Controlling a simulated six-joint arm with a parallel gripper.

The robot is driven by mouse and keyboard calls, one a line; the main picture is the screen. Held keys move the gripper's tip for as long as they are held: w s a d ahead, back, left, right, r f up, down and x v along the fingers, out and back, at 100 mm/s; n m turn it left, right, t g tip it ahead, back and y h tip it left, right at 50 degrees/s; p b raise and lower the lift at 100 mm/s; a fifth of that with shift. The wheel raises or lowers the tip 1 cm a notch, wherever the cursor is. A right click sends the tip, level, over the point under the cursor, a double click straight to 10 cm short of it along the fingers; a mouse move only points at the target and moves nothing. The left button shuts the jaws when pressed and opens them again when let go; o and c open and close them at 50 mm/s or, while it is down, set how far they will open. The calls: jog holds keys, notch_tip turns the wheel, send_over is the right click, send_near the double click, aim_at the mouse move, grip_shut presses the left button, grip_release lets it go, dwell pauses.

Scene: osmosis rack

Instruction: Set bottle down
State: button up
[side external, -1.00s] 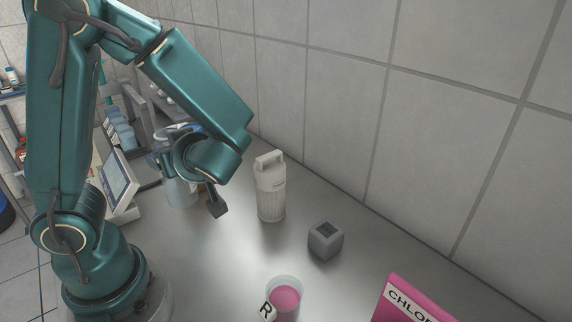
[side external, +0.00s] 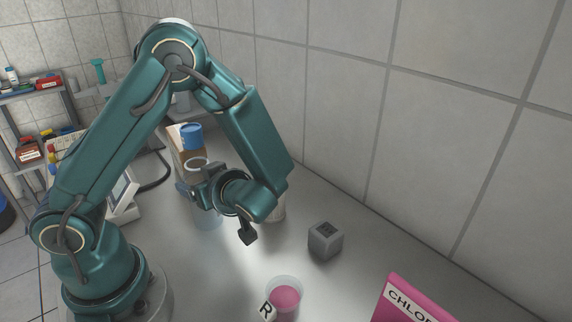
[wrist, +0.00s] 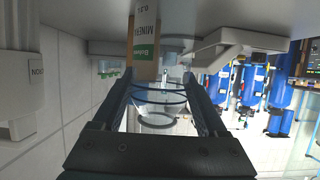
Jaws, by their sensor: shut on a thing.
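A clear bottle (side external: 208,218) stands upright at my gripper (side external: 190,190) in the side view, left of the grey cube. My gripper is shut on it. Its lower part shows below the jaws, close to the bench; I cannot tell whether its base touches. In the wrist view the clear bottle (wrist: 160,103), with thin dark-blue rings, sits between the two fingers of my gripper (wrist: 163,92). A blue cap (side external: 191,137) shows above the jaws in the side view; I cannot tell whether it belongs to the bottle.
A grey cube (side external: 326,240), a beaker of pink liquid (side external: 285,297) and a pink box (side external: 405,305) stand on the bench. A white container (side external: 277,209) is mostly hidden behind my arm. A brown, labelled box (wrist: 146,35) shows beyond the fingers. Bench around the cube is clear.

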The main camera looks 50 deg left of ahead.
jog(key=shift+f, duration=0.1)
jog(key=o, duration=1.2)
jog(key=shift+o, duration=0.2)
